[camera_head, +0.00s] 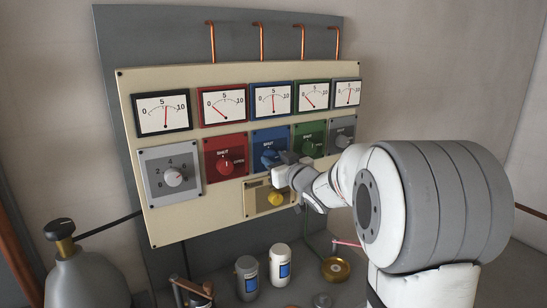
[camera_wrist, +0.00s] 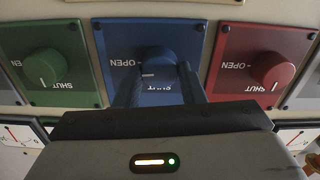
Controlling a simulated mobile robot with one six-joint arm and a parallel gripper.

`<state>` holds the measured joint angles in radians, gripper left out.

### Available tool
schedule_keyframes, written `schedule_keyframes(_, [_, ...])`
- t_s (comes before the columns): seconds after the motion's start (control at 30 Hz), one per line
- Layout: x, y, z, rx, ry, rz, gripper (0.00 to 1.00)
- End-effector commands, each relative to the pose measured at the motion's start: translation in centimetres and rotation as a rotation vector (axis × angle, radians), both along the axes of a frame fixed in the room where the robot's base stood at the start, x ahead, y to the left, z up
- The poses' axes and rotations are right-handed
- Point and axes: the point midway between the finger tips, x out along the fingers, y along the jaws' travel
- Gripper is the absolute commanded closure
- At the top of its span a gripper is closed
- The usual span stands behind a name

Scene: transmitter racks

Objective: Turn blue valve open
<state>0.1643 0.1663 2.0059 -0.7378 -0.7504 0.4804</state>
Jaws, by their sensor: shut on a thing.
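The blue valve is a round blue knob (camera_wrist: 157,62) on a blue plate (camera_wrist: 113,40) marked SHUT and OPEN; the plate appears upside down in the wrist view. My gripper (camera_wrist: 158,84) has one dark finger on each side of the knob and is shut on it. A short pale mark shows on the knob's lower left, between SHUT and OPEN in that view; its exact direction is hard to tell. In the head view my gripper (camera_head: 279,163) reaches the blue plate (camera_head: 262,137) from the lower right and partly covers the knob.
A red valve (camera_head: 225,167) and a green valve (camera_head: 311,144) flank the blue one closely, both pointing to SHUT. A blue-framed gauge (camera_head: 272,97) above reads near 5. A yellow knob (camera_head: 275,198) sits just below my gripper. Canisters (camera_head: 280,264) stand below the panel.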

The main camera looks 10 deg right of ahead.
Motion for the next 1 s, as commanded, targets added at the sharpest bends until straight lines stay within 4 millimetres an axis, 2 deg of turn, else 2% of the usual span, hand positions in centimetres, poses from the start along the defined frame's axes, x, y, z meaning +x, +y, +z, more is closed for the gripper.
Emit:
schedule_keyframes(0.03, [-0.03,-0.02,-0.66,0.019,0.022,-0.002,0.87])
schedule_keyframes(0.3, [-0.04,0.05,-0.74,0.099,0.048,0.0,0.87])
schedule_keyframes(0.8, [-0.04,0.14,-0.8,0.115,0.053,0.002,0.87])
schedule_keyframes(0.83, [-0.05,0.15,-0.8,0.115,0.053,0.002,0.63])
schedule_keyframes(1.0, [-0.03,0.16,-0.56,0.116,0.048,0.002,0.49])
